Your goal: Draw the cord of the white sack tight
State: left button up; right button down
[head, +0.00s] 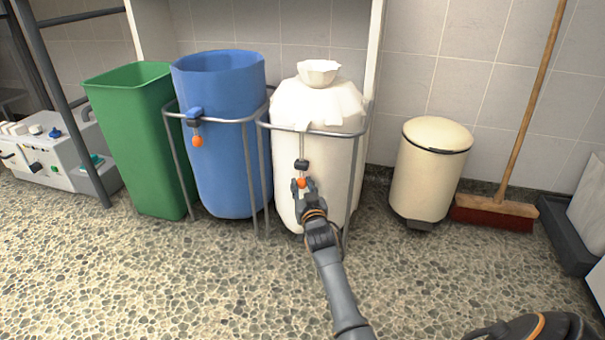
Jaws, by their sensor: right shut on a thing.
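The white sack (318,160) stands in a grey metal frame, its top gathered into a narrow neck with a small flared ruffle (318,70) above. A cord (302,143) hangs down its front from the frame's height, through a dark toggle (301,165), to an orange ball (301,183). My right gripper (303,188) is at the orange ball, shut on it, in front of the sack. The fingertips partly cover the ball's lower side. My left gripper is not in view.
A blue sack (220,140) with an open top and its own orange ball stands left of the white one, then a green bin (140,140). A cream pedal bin (430,170) and a broom (495,212) stand at right. The stone floor in front is clear.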

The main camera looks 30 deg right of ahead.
aim_at(303, 164)
jog(key=shift+f, duration=0.4)
jog(key=c, duration=1)
grip_release()
jog(key=shift+r, duration=0.1)
jog(key=shift+r, duration=0.1)
jog(key=shift+r, duration=0.25)
notch_tip(303, 164, up, 9)
jog(key=shift+r, duration=0.15)
